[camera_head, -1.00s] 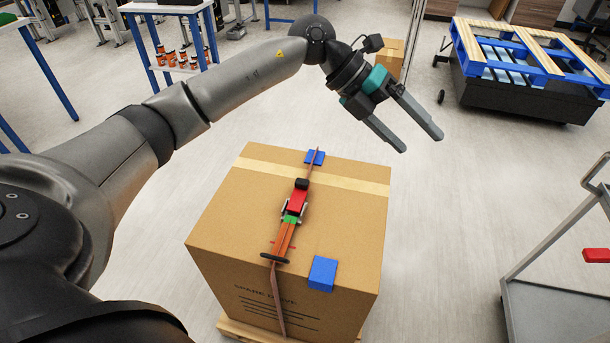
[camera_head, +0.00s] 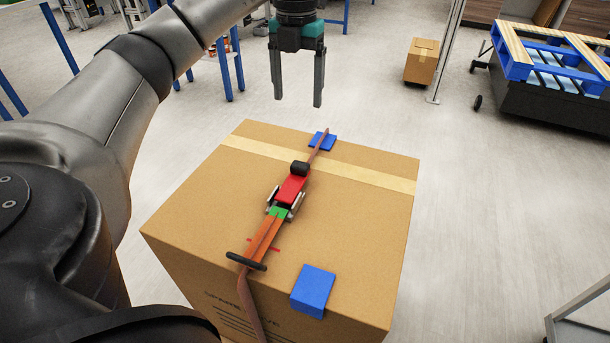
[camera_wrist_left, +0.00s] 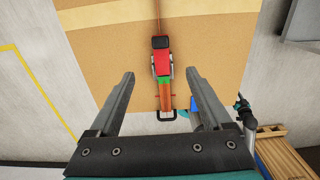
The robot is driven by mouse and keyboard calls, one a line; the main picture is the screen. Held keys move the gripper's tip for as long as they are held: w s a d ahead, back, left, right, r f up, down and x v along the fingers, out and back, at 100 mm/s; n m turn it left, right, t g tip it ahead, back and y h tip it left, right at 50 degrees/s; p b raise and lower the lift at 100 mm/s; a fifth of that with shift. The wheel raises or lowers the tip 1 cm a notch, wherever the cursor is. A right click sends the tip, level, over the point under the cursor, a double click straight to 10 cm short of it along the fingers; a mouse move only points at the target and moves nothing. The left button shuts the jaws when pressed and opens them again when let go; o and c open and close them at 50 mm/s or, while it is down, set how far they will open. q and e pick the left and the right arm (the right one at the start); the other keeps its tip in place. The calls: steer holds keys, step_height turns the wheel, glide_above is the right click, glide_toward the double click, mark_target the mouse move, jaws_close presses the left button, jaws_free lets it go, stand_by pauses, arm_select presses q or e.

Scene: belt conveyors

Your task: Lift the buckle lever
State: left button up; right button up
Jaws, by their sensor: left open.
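A ratchet-type buckle lies on top of a cardboard box (camera_head: 200,215). Its red part (camera_head: 291,189) has a black grip (camera_head: 299,168) at the far end and seems to lie flat along the strap. A green piece (camera_head: 278,213), an orange part (camera_head: 262,238) and a black bar (camera_head: 246,261) follow towards me. My left gripper (camera_head: 298,101) is open and empty, pointing down, above and beyond the box's far edge in the head view. In the left wrist view the red part (camera_wrist_left: 161,64) appears between the open fingers, apart from them. My right gripper is not in view.
A brown strap (camera_head: 248,305) runs over the box, with blue corner pieces (camera_head: 313,291) at its edges. A small box (camera_head: 421,62) and a pallet station (camera_head: 555,85) stand behind. A cart (camera_head: 585,320) is at lower right. The floor right of the box is clear.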

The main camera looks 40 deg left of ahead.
arm_select(q)
step_height(320, 180, down, 2)
steer(key=b, duration=0.7)
glide_toward(300, 165)
step_height(300, 165, down, 7)
steer(key=shift+r, duration=0.1)
steer(key=shift+f+b, duration=0.5)
steer(key=shift+f, duration=0.45)
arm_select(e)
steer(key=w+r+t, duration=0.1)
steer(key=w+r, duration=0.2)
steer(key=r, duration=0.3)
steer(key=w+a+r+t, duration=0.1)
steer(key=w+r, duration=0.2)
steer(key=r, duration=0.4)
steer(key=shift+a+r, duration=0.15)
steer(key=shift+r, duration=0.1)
arm_select(q)
steer(key=shift+c, duration=0.2)
jaws_close()
